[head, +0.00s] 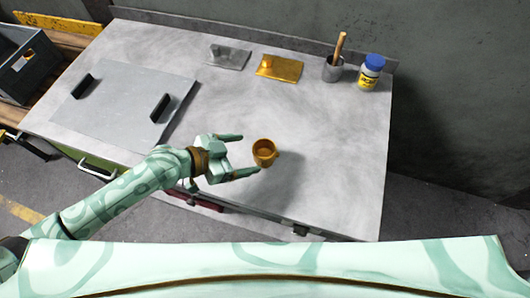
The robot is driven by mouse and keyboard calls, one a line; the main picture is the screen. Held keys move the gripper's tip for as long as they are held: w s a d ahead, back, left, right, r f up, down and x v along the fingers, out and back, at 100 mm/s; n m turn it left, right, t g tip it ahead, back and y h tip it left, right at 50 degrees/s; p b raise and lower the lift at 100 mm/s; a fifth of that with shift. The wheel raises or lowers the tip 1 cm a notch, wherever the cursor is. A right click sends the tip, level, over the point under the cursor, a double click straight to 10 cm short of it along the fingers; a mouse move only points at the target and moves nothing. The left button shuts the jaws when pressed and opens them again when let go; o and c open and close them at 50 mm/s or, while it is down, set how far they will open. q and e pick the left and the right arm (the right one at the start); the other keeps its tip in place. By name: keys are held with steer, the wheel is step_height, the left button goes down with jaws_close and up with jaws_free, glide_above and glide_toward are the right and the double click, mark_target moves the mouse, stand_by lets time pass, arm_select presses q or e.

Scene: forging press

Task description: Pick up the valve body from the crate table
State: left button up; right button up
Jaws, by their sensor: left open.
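A brass-coloured, hollow, cup-like piece (264,152) with a small stub on its right side stands upright on the grey metal worktop (310,130), near its front edge. It looks like the valve body, but I cannot be sure. My left gripper (249,154) is open and empty just left of it, fingers pointing right towards it. One fingertip is at its upper left and the other at its lower left. I cannot tell whether either touches it. My right gripper is not in view.
A flat plate with two black handles (125,105) lies at the left. A dark crate (25,70) stands far left. The worktop's right side is clear.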

mark_target(273, 147)
arm_select(q)
steer(key=x, duration=0.3)
steer(key=shift+r, duration=0.1)
steer(key=x, duration=0.5)
steer(key=shift+r+b, duration=0.15)
steer(key=shift+b, duration=0.25)
steer(key=shift+a, duration=0.1)
steer(key=shift+c, duration=0.3)
steer(key=c, duration=0.5)
steer(key=shift+r, duration=0.1)
steer(key=c, duration=0.8)
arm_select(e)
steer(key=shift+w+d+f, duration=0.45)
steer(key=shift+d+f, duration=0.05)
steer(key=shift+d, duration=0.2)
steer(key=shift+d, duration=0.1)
